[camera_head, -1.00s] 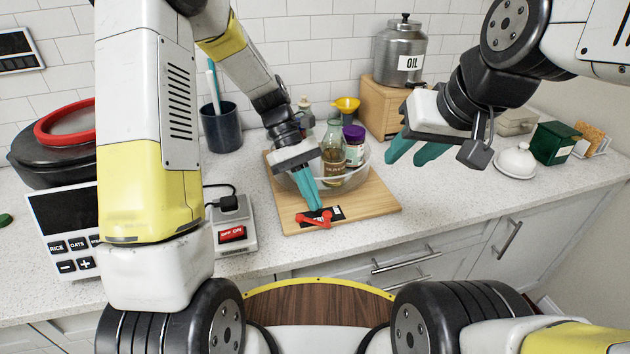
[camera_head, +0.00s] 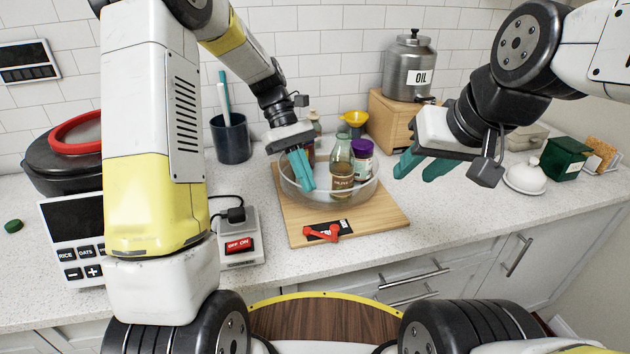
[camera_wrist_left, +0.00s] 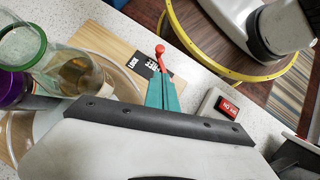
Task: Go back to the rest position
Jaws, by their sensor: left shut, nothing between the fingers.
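My left gripper (camera_head: 301,171) is shut and empty, with its teal fingers in front of the glass bowl (camera_head: 303,196) on the wooden board. In the left wrist view its fingertips (camera_wrist_left: 164,80) point toward the red item (camera_wrist_left: 160,52), with a visible gap in the head view. My right gripper (camera_head: 422,167) hangs above the counter to the right of the bowl. Its teal fingers look spread apart, with nothing seen between them.
A bottle (camera_head: 341,170) and a purple-lidded jar (camera_head: 362,160) stand in the bowl. A red item (camera_head: 322,231) lies on the wooden board (camera_head: 375,217). A power switch (camera_head: 240,246), a dark cup (camera_head: 231,140) and an oil canister (camera_head: 408,70) stand around.

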